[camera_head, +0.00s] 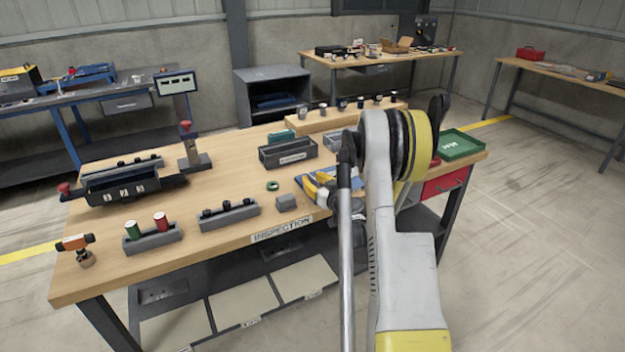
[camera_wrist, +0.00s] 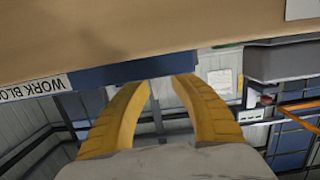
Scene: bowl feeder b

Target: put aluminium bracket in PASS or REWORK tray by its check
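A blue strip, probably this mat's edge, lies by the fingertips in the wrist view (camera_wrist: 115,74). A green tray (camera_head: 464,152) with a white label, likely PASS, stands at the bench's right end. A red piece (camera_head: 435,161) shows beside it, mostly hidden by my arm; I cannot tell if it is the REWORK tray. I cannot make out the aluminium bracket.
A small grey block (camera_head: 287,203) and a green ring (camera_head: 272,186) lie left of the mat. A dark labelled bin (camera_head: 289,155), holders with plugs (camera_head: 229,215), a red-and-green gauge holder (camera_head: 152,240) and a post with a display (camera_head: 184,120) stand on the bench (camera_head: 225,178).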

